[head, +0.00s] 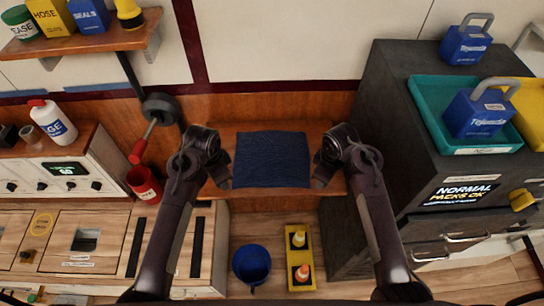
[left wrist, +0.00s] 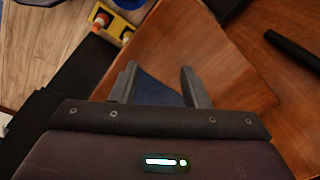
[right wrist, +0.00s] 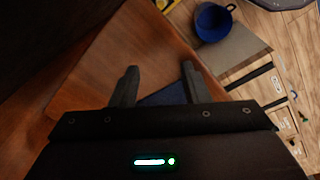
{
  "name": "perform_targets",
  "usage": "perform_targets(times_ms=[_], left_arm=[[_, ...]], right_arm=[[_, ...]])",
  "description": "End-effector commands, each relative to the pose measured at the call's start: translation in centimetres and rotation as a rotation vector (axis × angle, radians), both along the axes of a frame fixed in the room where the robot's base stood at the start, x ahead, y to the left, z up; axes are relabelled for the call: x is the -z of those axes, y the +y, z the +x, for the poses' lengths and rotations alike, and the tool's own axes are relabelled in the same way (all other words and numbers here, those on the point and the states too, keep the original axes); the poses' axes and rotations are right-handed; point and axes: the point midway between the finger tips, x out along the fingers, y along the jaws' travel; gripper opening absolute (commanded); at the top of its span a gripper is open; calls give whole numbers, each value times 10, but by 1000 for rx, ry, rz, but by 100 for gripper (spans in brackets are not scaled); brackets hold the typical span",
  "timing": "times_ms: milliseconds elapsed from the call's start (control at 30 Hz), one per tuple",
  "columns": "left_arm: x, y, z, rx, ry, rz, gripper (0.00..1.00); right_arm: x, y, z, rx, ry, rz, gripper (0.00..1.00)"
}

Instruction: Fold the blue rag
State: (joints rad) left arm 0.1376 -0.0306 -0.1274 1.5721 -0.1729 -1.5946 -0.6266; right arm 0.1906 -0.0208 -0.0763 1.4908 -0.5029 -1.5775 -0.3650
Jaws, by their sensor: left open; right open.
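The blue rag (head: 272,160) lies flat and spread out as a dark blue near-square on a brown wooden surface (head: 272,198) in the head view. My left gripper (head: 226,180) is at the rag's left edge, near its front corner. My right gripper (head: 318,178) is at the rag's right edge, near its front corner. Both are open and empty. A part of the rag shows between the fingers in the left wrist view (left wrist: 158,91), and a part shows in the right wrist view (right wrist: 165,95). I cannot tell whether either gripper touches it.
A blue bucket (head: 251,264) and a yellow tray (head: 299,258) with small cones are on the floor in front. A dark cabinet (head: 385,110) with a teal tray (head: 425,95) stands at the right. A control panel (head: 75,172) and a red can (head: 144,184) are at the left.

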Motion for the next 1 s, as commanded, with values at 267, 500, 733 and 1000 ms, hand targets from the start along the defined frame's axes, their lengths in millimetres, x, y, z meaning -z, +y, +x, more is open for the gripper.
perform_targets(times_ms=[267,500,733,1000], left_arm=[[-40,-41,82,446,74,42,42],[-56,-54,101,615,105,59,42],[-30,-54,102,624,110,62,42],[9,-54,102,622,107,60,42]], right_arm=[[-45,41,78,-464,71,-32,42],[-64,56,95,-640,98,-45,42],[-38,54,95,-649,102,-49,42],[1,56,95,-646,101,-45,42]])
